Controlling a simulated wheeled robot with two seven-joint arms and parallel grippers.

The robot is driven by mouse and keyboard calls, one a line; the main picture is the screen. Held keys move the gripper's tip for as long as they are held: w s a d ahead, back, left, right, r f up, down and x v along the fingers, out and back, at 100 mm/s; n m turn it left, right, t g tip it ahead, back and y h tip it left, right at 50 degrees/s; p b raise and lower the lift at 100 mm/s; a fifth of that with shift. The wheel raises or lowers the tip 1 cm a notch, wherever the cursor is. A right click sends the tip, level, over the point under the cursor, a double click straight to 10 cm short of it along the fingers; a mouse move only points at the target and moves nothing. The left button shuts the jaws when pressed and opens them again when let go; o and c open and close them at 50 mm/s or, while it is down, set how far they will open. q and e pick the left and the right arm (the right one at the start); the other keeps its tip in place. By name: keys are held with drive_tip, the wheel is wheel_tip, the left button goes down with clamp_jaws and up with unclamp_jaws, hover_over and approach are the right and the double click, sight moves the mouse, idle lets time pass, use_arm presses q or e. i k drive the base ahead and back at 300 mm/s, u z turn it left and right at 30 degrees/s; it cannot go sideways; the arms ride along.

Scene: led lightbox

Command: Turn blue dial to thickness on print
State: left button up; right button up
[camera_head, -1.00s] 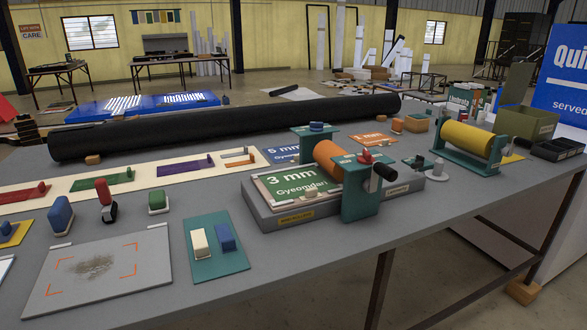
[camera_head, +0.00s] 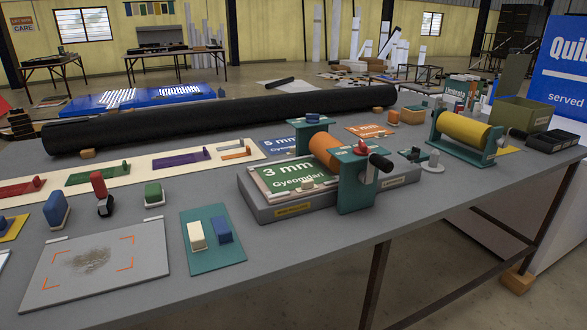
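The blue dial (camera_head: 313,118) sits on top of the rear green post of a small roller press, behind the orange roller (camera_head: 325,150). A red dial (camera_head: 363,148) sits on the front green post (camera_head: 357,187), near a black crank handle (camera_head: 380,162). A print (camera_head: 285,181) reading "3 mm Gyeomdari" lies on the grey press bed (camera_head: 295,208), left of the roller. The blue dial's markings are too small to read. Neither of my grippers is in view.
A card reading 5 mm (camera_head: 283,147) and an orange card reading 1 mm (camera_head: 370,131) lie behind the press. A long black roll (camera_head: 220,119) spans the table's back. A yellow roller (camera_head: 465,132) stands right. Stamps and a smudged plate (camera_head: 90,268) lie left.

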sight(311, 119)
drive_tip(key=u, duration=0.55)
drive_tip(key=k, duration=1.3)
drive_tip(key=z, duration=0.25)
drive_tip(key=i, duration=0.7)
drive_tip(key=z, duration=0.6)
drive_tip(key=i, duration=0.95)
drive_tip(key=u, duration=0.45)
